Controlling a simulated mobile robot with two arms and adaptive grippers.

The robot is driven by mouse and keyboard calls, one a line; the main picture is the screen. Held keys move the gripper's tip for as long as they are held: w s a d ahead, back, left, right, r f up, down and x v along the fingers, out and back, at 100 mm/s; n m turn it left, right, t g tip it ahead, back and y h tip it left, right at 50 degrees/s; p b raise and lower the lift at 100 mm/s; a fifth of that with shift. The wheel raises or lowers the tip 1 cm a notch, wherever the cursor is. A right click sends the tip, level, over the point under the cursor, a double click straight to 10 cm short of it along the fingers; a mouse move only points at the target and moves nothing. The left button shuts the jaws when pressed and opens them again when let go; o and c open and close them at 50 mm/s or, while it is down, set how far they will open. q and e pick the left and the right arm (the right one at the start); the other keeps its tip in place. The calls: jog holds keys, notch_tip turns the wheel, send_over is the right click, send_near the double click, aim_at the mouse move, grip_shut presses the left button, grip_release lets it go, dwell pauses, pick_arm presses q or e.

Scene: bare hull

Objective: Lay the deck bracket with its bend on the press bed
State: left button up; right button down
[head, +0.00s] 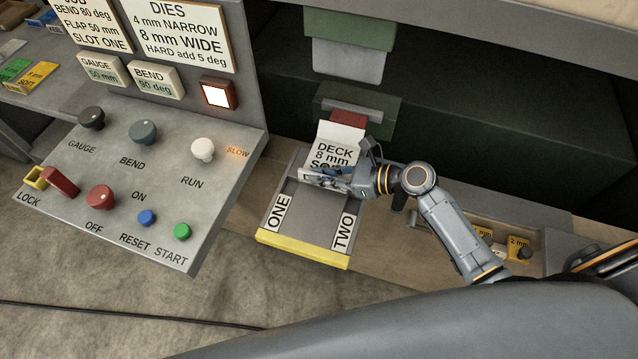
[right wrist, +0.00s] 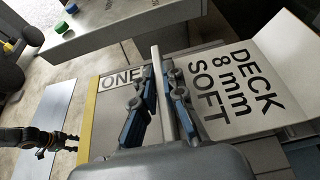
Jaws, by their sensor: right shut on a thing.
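The deck bracket (head: 334,150) is a pale sheet marked DECK 8 mm SOFT, with a bent flap at its far end. It is over the far part of the press bed (head: 308,222), below the press tool (head: 348,103). My right gripper (head: 322,181) is shut on its near edge, a thin upright strip between the blue fingers (right wrist: 160,95). The bracket's lettered face (right wrist: 235,90) and flap (right wrist: 288,38) show in the right wrist view. I cannot tell whether it touches the bed. A dark gripper, apparently my left (right wrist: 66,141), shows small at the left there; its jaws are unclear.
The bed has slots labelled ONE (head: 278,213) and TWO (head: 344,232) and a yellow front bar (head: 303,249). The control panel (head: 140,180) with knobs stands close on the left. Yellow labelled blocks (head: 518,245) sit at the right. The front of the bed is clear.

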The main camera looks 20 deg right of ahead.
jog(key=shift+w+d+f+b, duration=0.15)
jog(key=shift+w+d+b, duration=0.1)
jog(key=shift+w+d, duration=0.3)
jog(key=shift+w+d+f+b, duration=0.2)
jog(key=shift+w+d, duration=0.1)
jog(key=shift+w, duration=0.45)
jog(key=shift+s+f, duration=0.1)
jog(key=shift+f, duration=0.55)
jog(key=c, duration=1.4)
grip_release()
jog(key=shift+o, duration=0.6)
jog(key=shift+s+a+f, duration=0.1)
jog(key=shift+f, duration=0.05)
jog(key=o, duration=0.4)
